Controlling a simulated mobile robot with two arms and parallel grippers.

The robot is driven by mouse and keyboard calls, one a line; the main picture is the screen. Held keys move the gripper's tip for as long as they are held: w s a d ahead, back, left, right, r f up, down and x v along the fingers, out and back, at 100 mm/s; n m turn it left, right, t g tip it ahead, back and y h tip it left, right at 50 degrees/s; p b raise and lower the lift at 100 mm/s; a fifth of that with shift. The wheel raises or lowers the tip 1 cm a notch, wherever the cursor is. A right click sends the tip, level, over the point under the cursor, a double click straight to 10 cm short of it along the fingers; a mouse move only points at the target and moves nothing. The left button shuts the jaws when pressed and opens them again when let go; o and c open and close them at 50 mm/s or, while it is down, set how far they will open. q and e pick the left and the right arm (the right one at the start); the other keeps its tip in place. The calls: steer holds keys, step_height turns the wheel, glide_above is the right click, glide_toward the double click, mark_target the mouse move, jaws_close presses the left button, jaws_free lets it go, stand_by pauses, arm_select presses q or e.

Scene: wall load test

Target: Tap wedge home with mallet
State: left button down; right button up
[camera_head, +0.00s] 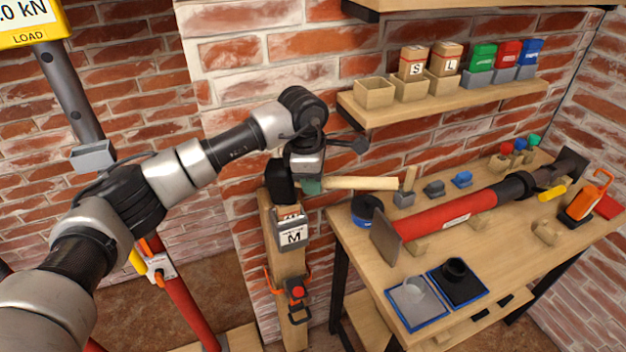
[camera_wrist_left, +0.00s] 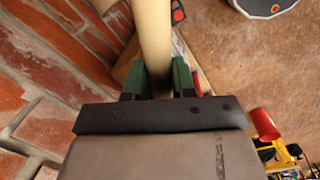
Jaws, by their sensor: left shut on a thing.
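The mallet's pale wooden handle (camera_head: 360,183) lies nearly level and sticks out to the right of my left gripper (camera_head: 312,186). The gripper's green fingers are shut on it. In the left wrist view, the handle (camera_wrist_left: 154,45) runs up between the fingers (camera_wrist_left: 158,82). A dark block left of the gripper hides the post's top; I cannot tell whether it is the mallet's head. Just below, a grey bracket marked M (camera_head: 292,236) sits on the wooden post (camera_head: 289,264). A wooden piece, perhaps the wedge, shows in its top, partly hidden. My right gripper is not in view.
The workbench (camera_head: 365,255) at right carries a red tube (camera_head: 455,215), two blue trays (camera_head: 418,304) and an orange jack-like tool (camera_head: 586,197). Above it, a shelf (camera_head: 450,101) holds boxes marked S and L.

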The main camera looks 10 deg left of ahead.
arm_select(q)
step_height(320, 180, up, 2)
steer(key=shift+f, duration=0.1)
stand_by(0.5)
stand_by(0.4)
